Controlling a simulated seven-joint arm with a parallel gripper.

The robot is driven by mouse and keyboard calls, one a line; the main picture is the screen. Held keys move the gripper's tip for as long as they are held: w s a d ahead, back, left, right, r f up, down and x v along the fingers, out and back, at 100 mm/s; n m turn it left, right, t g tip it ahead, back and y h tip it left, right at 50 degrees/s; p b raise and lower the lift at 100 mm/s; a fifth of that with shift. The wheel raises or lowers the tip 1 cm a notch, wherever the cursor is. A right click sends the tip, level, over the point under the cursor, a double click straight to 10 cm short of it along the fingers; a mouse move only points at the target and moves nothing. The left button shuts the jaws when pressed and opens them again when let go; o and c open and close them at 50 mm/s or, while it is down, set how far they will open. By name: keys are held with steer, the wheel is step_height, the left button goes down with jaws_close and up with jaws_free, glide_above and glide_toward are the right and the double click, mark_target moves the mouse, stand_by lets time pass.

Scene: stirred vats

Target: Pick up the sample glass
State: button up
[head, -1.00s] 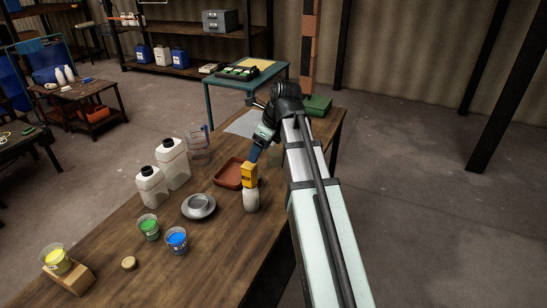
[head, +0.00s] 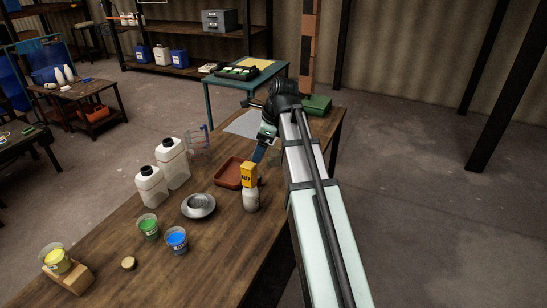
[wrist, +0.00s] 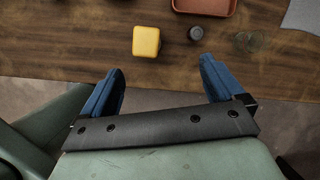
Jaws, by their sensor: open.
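A clear, glass-like round outline (wrist: 248,41) shows faintly on the table at the upper right of the wrist view. It may be the sample glass, but I cannot be sure. In the head view my arm covers most of that part of the table. My gripper (wrist: 163,70) is open and empty, its two blue fingers spread near the table's edge. One blue finger shows in the head view (head: 260,150), above the table behind the yellow-topped bottle. The clear outline lies beyond and right of the fingers in the wrist view, apart from them.
A white bottle (head: 250,201) with a yellow block top (wrist: 146,41) stands close by. A small dark round object (wrist: 196,33) sits beside it. A red tray (head: 222,181) lies behind. Jugs, paint cups and a grey dish (head: 199,213) fill the table's left side.

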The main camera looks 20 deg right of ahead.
steer(key=w+d+f+n, duration=0.25)
steer(key=w+n, duration=0.35)
steer(key=n, duration=0.3)
steer(key=n+g+h, duration=0.3)
steer(key=n, duration=2.7)
glide_above(272, 150)
step_height(272, 150, down, 7)
steer(key=shift+f, duration=0.5)
step_height(272, 150, down, 8)
steer(key=shift+d+r, duration=0.1)
steer(key=shift+w+d+f, duration=0.15)
steer(key=shift+d+f, duration=0.05)
steer(key=shift+f, duration=1.2)
steer(key=shift+w+d+f, duration=0.15)
steer(key=shift+f, duration=1.2)
